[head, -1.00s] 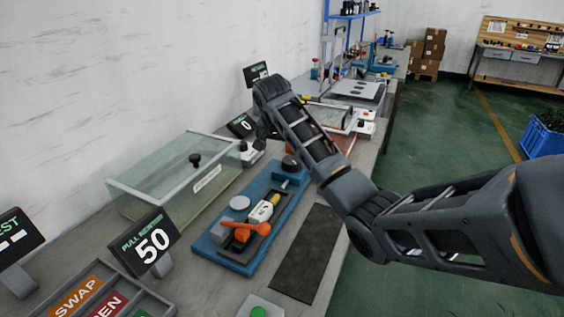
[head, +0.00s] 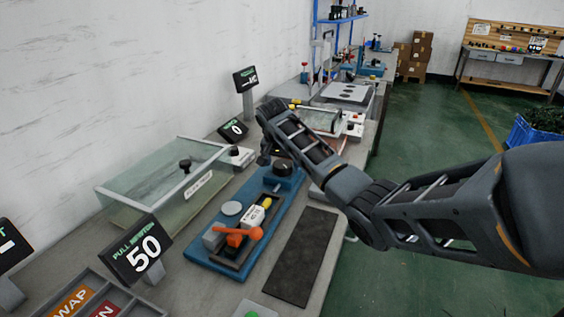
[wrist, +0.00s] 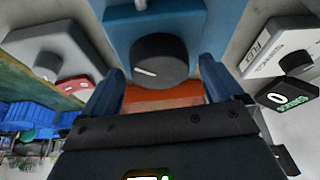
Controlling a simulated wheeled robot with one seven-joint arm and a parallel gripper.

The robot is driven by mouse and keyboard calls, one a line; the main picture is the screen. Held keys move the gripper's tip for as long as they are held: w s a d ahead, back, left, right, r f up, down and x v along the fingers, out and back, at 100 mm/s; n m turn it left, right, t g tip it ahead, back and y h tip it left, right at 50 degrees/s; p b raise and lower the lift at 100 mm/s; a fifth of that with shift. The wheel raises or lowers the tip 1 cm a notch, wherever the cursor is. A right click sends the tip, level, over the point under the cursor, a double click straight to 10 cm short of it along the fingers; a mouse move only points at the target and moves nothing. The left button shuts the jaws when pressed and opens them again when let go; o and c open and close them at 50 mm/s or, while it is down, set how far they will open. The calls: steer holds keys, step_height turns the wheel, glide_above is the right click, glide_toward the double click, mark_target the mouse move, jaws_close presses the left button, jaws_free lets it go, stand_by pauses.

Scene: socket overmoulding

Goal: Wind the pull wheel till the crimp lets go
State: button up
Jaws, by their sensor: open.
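The pull wheel, a dark round knob with a white mark (wrist: 160,60), sits on the end of the blue pull tester (wrist: 195,28). In the head view the wheel (head: 284,168) is at the far end of the blue base (head: 205,250). My gripper (wrist: 158,92) is open, its two blue fingers on either side of the wheel and apart from it in the picture; in the head view it hangs just left of the wheel (head: 266,155). The tester carries an orange lever (head: 237,236) and a white and yellow piece (head: 255,214). The pull newton display (head: 143,248) reads 50. The crimp itself is too small to tell.
A glass-lidded box (head: 150,180) stands left of the tester. A dark mat (head: 302,255) lies to its right. A display reading 0 (head: 233,129) and a grey unit with a knob (wrist: 45,60) are near the gripper. A labelled tray (head: 128,300) is at the front.

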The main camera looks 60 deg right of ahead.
steer(key=c, duration=1)
steer(key=shift+w+a+m+g+p, duration=0.15)
steer(key=shift+m+g+p, duration=0.35)
steer(key=shift+m, duration=0.8)
steer(key=shift+m+g, duration=0.5)
steer(key=shift+m, duration=1)
